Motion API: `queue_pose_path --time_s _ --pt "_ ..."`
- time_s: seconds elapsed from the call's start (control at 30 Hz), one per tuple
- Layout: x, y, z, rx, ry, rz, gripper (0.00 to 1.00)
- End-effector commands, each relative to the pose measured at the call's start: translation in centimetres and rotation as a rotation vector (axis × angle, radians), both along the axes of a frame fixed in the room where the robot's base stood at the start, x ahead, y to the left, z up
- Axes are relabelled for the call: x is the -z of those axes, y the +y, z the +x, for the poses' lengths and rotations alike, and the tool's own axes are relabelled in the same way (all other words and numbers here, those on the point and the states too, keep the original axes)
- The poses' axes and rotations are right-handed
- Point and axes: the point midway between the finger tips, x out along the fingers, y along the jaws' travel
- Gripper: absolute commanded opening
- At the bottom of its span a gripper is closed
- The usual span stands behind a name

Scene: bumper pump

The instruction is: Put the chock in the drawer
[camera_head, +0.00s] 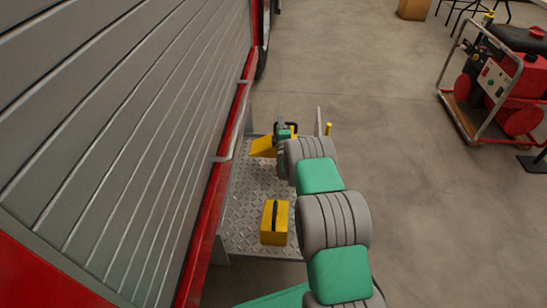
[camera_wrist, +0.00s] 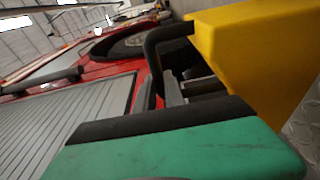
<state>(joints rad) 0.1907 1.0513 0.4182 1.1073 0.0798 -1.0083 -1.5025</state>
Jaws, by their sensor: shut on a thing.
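A yellow chock (camera_head: 262,147) is at the far end of a diamond-plate platform in the head view. In the wrist view the same yellow chock (camera_wrist: 262,40) fills the upper right, with its black handle reaching to the left. My gripper (camera_head: 286,131) is at this chock, and my gripper (camera_wrist: 180,88) is shut on its handle in the wrist view. I cannot tell whether the chock touches the plate. A second yellow block (camera_head: 274,224) with a black handle stands on the near part of the platform. I cannot make out a drawer for certain.
The diamond-plate platform (camera_head: 246,205) juts out beside a red vehicle with a closed grey roller shutter (camera_head: 110,120). A red machine on a wheeled frame (camera_head: 505,85) stands at the right. The concrete floor between is clear.

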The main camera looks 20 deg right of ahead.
Motion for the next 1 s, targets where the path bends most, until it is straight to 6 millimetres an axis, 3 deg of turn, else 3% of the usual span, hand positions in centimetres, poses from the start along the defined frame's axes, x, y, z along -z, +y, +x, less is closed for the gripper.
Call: queue_pose_path --time_s 0.1,0.37,0.5,0.93,0.97,1.0 --pt "2.8 0.0 0.1 0.0 -0.006 -0.001 0.0" --pt "5.3 0.0 0.2 0.0 -0.009 -0.002 0.0" --pt "7.6 0.0 0.1 0.0 -0.007 -0.002 0.0" --pt "8.3 0.0 0.1 0.0 -0.009 -0.002 0.0" --pt "8.9 0.1 -0.1 0.0 0.004 0.001 0.15" --pt "8.8 0.1 -0.1 0.0 0.004 0.001 0.18"
